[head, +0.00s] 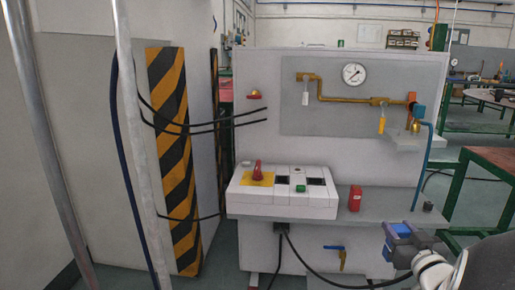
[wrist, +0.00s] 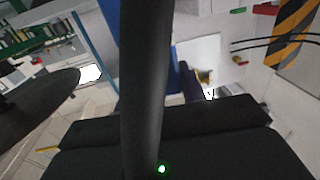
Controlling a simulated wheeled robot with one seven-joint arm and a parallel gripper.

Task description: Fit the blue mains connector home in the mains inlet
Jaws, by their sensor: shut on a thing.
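My gripper (head: 403,238) is at the lower right of the head view, in front of the bench's right end. It is shut on the blue mains connector (head: 390,246), which shows as blue parts at the jaws. In the wrist view the dark jaws (wrist: 165,135) fill the bottom. A thick black cable (wrist: 145,80) crosses the middle, close to the camera, with a blue part (wrist: 177,82) of the connector behind it. The held connector appears apart from the bench. I cannot make out the mains inlet for certain in either view.
A black cable (head: 320,276) hangs from under the bench towards my gripper. The bench (head: 385,207) carries a white control box (head: 283,205), a red can (head: 355,198) and a small dark block (head: 428,206). A blue pipe (head: 423,165) and green table (head: 462,185) stand at right.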

